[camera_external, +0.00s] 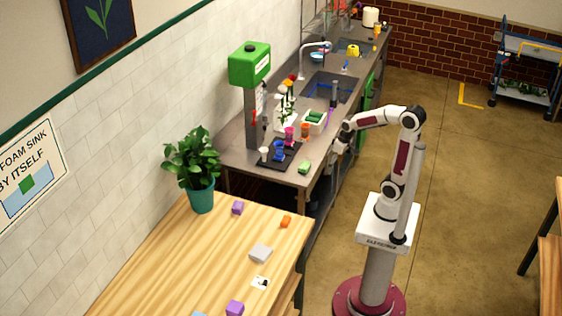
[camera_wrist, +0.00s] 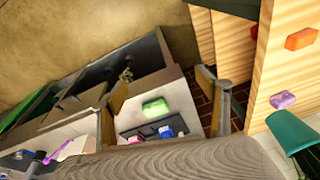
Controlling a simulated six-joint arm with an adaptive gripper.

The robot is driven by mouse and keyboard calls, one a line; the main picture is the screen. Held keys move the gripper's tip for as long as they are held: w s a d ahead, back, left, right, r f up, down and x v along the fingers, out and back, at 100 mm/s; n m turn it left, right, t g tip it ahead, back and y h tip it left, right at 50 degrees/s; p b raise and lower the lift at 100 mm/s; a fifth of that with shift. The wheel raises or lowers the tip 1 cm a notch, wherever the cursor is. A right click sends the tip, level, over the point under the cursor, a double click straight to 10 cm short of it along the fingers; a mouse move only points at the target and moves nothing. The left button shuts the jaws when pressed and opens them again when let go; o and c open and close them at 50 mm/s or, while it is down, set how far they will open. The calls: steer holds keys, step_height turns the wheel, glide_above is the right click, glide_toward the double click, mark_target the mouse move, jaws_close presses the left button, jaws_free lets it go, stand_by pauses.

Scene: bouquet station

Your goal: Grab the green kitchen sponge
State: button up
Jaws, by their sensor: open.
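The green sponge (camera_external: 304,167) lies on the near end of the grey metal counter, close to its corner, beside a dark mat. The wrist view also shows the sponge (camera_wrist: 155,107), framed between the two fingers. My gripper (camera_external: 334,160) is to the right of the sponge in the outside view, by the counter's long edge and apart from the sponge. In the wrist view my gripper (camera_wrist: 165,78) is open, with its fingers spread wide and nothing between them touching.
The dark mat (camera_external: 273,165) holds small cups near the sponge. A white tray (camera_external: 313,125) with green items stands behind. A green-topped dispenser (camera_external: 249,65) rises at the wall side. A wooden table (camera_external: 170,255) with a potted plant (camera_external: 197,165) and small blocks stands in front.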

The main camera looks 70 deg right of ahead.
steer(key=w+d+f, duration=0.6)
steer(key=w, duration=0.4)
steer(key=n+t, duration=0.2)
glide_toward(305, 165)
steer(key=f, duration=0.2)
steer(key=shift+w+r, duration=0.1)
steer(key=shift+w, duration=0.3)
steer(key=shift+a, duration=0.1)
steer(key=shift+x, duration=1.3)
steer(key=shift+s+x, duration=0.2)
steer(key=shift+x, duration=2.5)
steer(key=shift+c, duration=0.4)
